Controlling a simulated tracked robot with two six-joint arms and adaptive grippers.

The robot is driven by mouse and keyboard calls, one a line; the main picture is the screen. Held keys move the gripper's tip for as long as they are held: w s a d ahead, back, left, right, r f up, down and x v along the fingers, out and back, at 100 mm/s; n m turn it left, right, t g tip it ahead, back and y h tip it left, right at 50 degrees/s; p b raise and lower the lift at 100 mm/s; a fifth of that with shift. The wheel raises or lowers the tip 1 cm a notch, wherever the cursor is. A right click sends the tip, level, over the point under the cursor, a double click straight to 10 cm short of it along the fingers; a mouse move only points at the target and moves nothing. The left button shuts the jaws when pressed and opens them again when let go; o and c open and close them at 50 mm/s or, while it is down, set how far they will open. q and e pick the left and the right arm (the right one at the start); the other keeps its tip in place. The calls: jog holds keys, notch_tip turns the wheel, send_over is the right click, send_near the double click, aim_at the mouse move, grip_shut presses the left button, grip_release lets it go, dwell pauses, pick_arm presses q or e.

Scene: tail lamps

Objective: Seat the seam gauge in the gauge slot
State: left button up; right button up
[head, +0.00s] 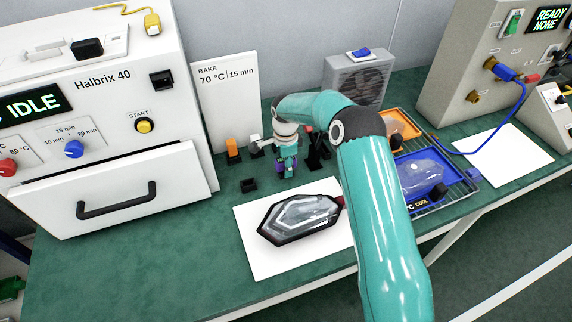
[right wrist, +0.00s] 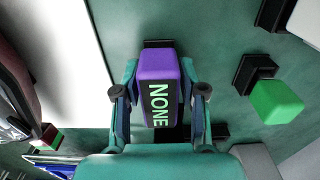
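The seam gauge appears to be the purple block with a display reading NONE (right wrist: 158,85) in the right wrist view. My right gripper (right wrist: 160,100) has a finger on each side of it and looks shut on it. In the head view, the right gripper (head: 287,165) points down over the bench behind the white mat, with a bit of purple showing between its fingers. A black holder (right wrist: 158,43) shows at the gauge's far end; I cannot tell whether the gauge sits in it. A small black block-like holder (head: 248,185) stands left of the gripper. My left gripper is not in view.
A tail lamp (head: 300,217) lies on the white mat (head: 265,262). Orange (head: 233,150) and green (right wrist: 277,101) blocks stand nearby. The oven (head: 95,120) is left; a rack with a blue tray (head: 440,168) is right. The front left bench is clear.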

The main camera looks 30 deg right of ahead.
jog(key=shift+o, duration=1.1)
jog(key=shift+r, duration=0.55)
notch_tip(320, 180, up, 16)
jog(key=b, duration=0.2)
jog(key=shift+f, duration=0.15)
